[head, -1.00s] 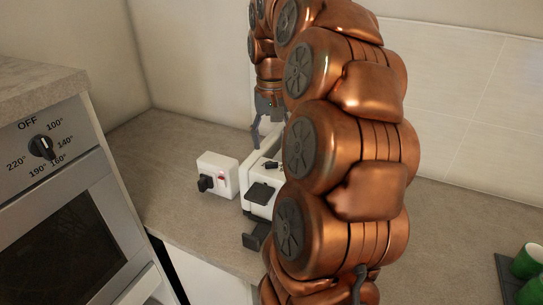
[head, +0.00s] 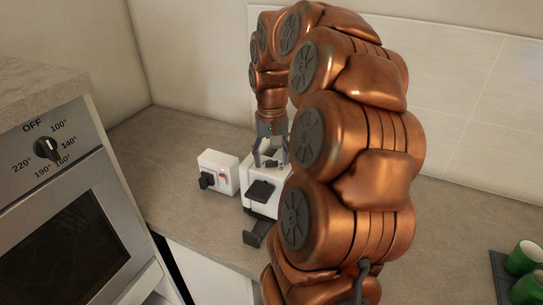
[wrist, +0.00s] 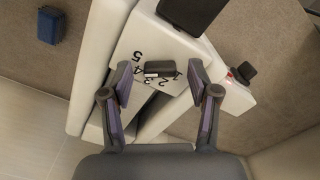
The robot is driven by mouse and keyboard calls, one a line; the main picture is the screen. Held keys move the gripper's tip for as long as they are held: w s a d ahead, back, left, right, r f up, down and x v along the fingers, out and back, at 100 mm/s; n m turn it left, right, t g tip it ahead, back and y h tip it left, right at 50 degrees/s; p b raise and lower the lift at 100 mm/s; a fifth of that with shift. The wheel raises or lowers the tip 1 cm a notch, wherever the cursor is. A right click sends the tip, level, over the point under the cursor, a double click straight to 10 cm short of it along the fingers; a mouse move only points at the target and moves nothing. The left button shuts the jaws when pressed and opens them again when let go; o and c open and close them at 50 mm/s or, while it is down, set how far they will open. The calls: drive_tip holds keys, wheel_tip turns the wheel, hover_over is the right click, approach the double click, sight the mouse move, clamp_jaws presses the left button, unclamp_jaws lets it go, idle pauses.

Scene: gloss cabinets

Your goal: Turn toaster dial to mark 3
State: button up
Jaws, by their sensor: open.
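The white toaster (head: 254,205) stands on the counter, partly hidden behind my arm in the head view. Its black dial (wrist: 160,69) shows in the wrist view, on a white face with printed numbers 1 to 5 around it. A pale mark shows on the dial's edge; I cannot tell exactly which number it points to. My gripper (wrist: 160,82) is open, with one fingertip on each side of the dial and gaps between. In the head view my gripper (head: 270,158) points down over the toaster. A black part (head: 261,191) sits on the toaster's front.
A white box (head: 218,163) with a black knob and red switch stands close left of the toaster. An oven (head: 70,190) is at the left. Green cups (head: 524,258) stand at the far right. A blue object (wrist: 50,26) lies in the wrist view's upper left.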

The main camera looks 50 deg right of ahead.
clamp_jaws()
idle(0.3)
drive_tip(key=shift+n+b, duration=0.3)
drive_tip(key=shift+b, duration=0.05)
drive_tip(key=shift+w+f+n+b, duration=0.1)
drive_tip(key=shift+n+b, duration=0.3)
drive_tip(key=shift+b, duration=0.15)
drive_tip(key=shift+f+n+b, duration=0.1)
drive_tip(key=shift+n+b, duration=0.95)
drive_tip(key=shift+n, duration=0.15)
drive_tip(key=n+b, duration=0.1)
drive_tip(key=n, duration=0.2)
drive_tip(key=shift+n, duration=0.3)
drive_tip(key=shift+r+n+b, duration=0.2)
drive_tip(key=shift+n+b, duration=0.25)
drive_tip(key=shift+n, duration=1.55)
